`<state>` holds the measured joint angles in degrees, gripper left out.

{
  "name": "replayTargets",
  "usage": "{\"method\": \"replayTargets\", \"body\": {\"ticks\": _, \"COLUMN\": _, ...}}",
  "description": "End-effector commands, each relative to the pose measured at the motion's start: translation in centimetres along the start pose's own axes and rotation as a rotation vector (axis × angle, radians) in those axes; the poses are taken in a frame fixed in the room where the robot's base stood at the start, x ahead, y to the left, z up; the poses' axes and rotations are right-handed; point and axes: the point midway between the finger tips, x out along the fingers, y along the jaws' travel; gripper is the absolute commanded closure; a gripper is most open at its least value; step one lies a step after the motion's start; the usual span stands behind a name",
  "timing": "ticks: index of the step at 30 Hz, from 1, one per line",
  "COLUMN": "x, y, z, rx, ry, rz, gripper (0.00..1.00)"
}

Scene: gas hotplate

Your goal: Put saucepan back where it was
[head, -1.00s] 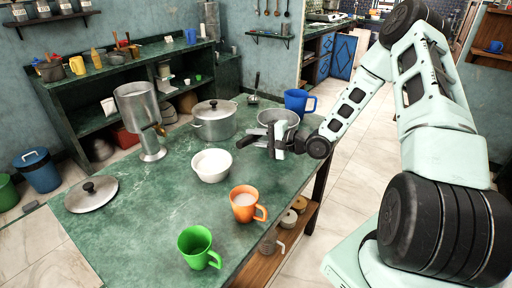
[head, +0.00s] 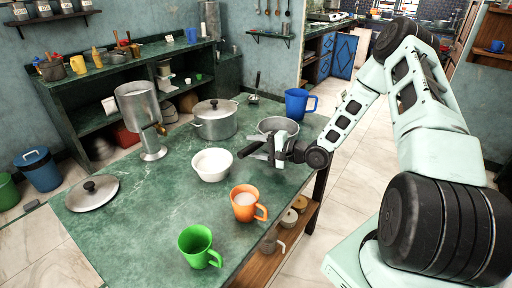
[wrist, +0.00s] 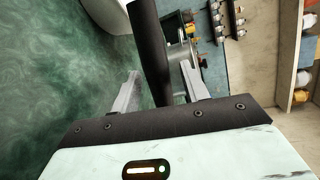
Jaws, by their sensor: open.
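The metal saucepan (head: 278,125) is at the right edge of the green table (head: 130,215), next to the blue mug. Its lower front is partly hidden behind my gripper (head: 264,151). Its dark handle (head: 249,149) points to the left and toward the front. In the wrist view, the black handle (wrist: 150,45) passes between the two fingers of my gripper (wrist: 162,88). The fingers are open, with a gap on each side of the handle. The saucepan's base is hidden, so its contact with the table cannot be seen.
A blue mug (head: 296,104) stands behind the saucepan. A lidded pot (head: 215,122) and a white bowl (head: 211,165) are to its left. An orange mug (head: 244,204) and a green mug (head: 197,246) stand in front. A loose lid (head: 92,194) lies far left.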

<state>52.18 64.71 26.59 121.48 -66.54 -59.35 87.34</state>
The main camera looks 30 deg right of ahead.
Motion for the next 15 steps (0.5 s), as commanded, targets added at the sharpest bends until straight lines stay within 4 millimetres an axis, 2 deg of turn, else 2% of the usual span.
{"method": "replayTargets", "body": {"ticks": 5, "x": -1.3, "y": -0.1, "z": -0.1, "rx": -0.001, "ry": 0.003, "rz": 0.0, "gripper": 0.55}}
{"method": "replayTargets", "body": {"ticks": 15, "x": -8.2, "y": 0.0, "z": -0.1, "rx": 0.0, "ry": 0.004, "rz": 0.001, "gripper": 0.55}}
